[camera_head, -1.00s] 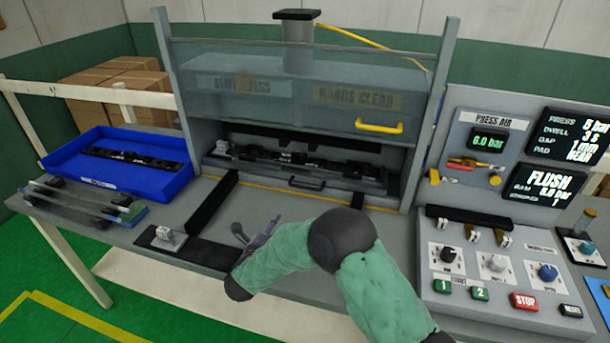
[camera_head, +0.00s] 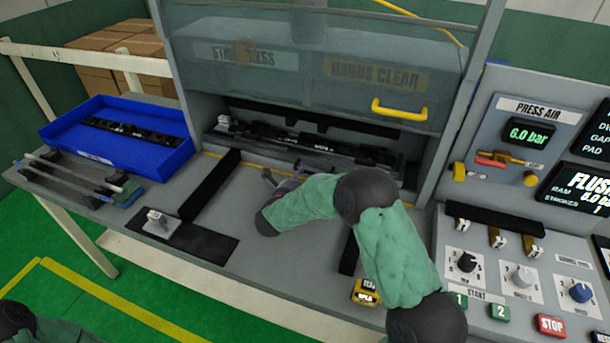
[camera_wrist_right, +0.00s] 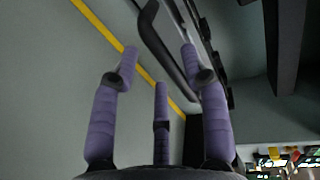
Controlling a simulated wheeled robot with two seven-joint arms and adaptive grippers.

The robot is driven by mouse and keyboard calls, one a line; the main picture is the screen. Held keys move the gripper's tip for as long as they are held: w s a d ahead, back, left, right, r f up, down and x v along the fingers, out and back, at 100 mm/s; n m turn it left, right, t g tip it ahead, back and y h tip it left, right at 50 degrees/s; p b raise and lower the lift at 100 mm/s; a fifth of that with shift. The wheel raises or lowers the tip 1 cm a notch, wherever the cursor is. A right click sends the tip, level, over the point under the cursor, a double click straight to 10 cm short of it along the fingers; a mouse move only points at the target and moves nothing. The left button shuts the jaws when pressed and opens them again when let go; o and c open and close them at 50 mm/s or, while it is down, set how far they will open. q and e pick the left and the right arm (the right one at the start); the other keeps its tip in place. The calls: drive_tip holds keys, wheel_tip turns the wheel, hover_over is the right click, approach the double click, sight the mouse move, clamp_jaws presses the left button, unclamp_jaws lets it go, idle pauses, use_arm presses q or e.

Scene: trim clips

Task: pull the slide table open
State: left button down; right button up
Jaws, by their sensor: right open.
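The slide table (camera_head: 228,130) sits inside the press opening, carrying a long dark trim part (camera_head: 340,152). Its black bar handle (camera_wrist_right: 163,48) shows in the right wrist view, just beyond and between my fingertips; in the head view my arm and hand largely cover it. My right gripper (camera_head: 282,180) reaches toward the table's front edge. In the wrist view its purple fingers (camera_wrist_right: 160,62) are spread open with nothing held, and contact with the handle cannot be made out. My left gripper is out of view.
A raised clear guard (camera_head: 290,75) with a yellow handle (camera_head: 400,110) hangs above the opening. Black rails (camera_head: 210,186) run forward on the bench. A blue tray (camera_head: 115,155) stands left, a small clip block (camera_head: 158,222) in front, and a control panel (camera_head: 520,270) right.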

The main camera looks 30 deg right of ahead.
drive_tip(key=shift+x, duration=1.6)
clamp_jaws()
